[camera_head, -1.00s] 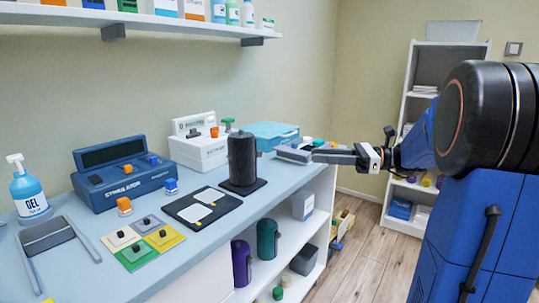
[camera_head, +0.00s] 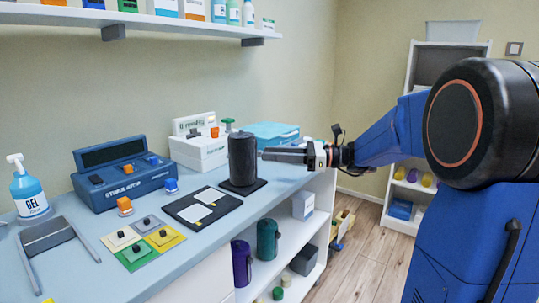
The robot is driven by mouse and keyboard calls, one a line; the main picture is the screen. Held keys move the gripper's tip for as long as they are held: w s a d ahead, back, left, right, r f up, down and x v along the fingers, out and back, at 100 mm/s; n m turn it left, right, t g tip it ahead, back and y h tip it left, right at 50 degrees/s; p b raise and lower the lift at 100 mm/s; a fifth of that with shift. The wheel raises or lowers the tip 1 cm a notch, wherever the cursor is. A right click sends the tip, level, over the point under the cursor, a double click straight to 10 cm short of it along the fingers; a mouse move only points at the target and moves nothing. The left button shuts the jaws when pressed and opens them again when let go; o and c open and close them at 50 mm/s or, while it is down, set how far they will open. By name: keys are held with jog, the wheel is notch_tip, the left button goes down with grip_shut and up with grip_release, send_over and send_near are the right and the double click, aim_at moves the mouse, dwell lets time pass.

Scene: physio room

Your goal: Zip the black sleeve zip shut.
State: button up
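A black upright cylinder (camera_head: 242,158), which looks like the sleeve, stands on a flat black base (camera_head: 243,187) on the counter. The zip and its pull cannot be made out on the side that shows. My gripper (camera_head: 266,154) is level with the upper half of the sleeve, just to its right, pointing left at it. The fingers show edge-on, so their opening is unclear. I cannot tell whether the tips touch the sleeve.
A black board with white cards (camera_head: 203,206) lies left of the sleeve. A blue stimulator box (camera_head: 124,176), a white device (camera_head: 199,150) and a blue case (camera_head: 272,134) stand behind. Coloured tiles (camera_head: 163,239) and a gel bottle (camera_head: 29,190) are at left. The wall shelf (camera_head: 170,27) hangs above.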

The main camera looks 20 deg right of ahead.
jog(key=shift+w+a, duration=0.3)
jog(key=shift+a, duration=0.35)
grip_shut()
jog(key=shift+f, duration=3.15)
grip_release()
jog(key=v, duration=1.7)
jog(key=shift+d, duration=0.25)
